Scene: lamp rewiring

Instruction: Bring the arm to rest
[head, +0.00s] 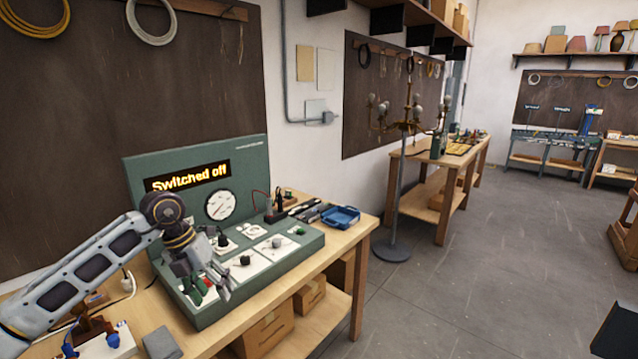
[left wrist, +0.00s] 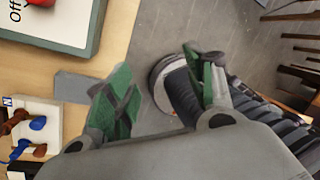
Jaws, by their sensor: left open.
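My left arm comes in from the left in the head view. Its gripper (head: 208,286) hangs over the front left of the green test bench unit (head: 262,283). In the left wrist view the gripper (left wrist: 163,90) has its green-padded fingers wide apart, with nothing held between them. The unit's display (head: 187,176) reads "Switched off", and a round dial (head: 221,205) sits beside it. A red switch shows partly behind the gripper, and its red part also shows in the left wrist view (left wrist: 40,3). My right gripper is not in view.
A white block with blue and brown terminals (left wrist: 38,125) and a grey block (left wrist: 75,87) lie near the bench's front edge. A blue tray (head: 341,217) sits right of the unit. A branched floor lamp (head: 403,180) stands beyond.

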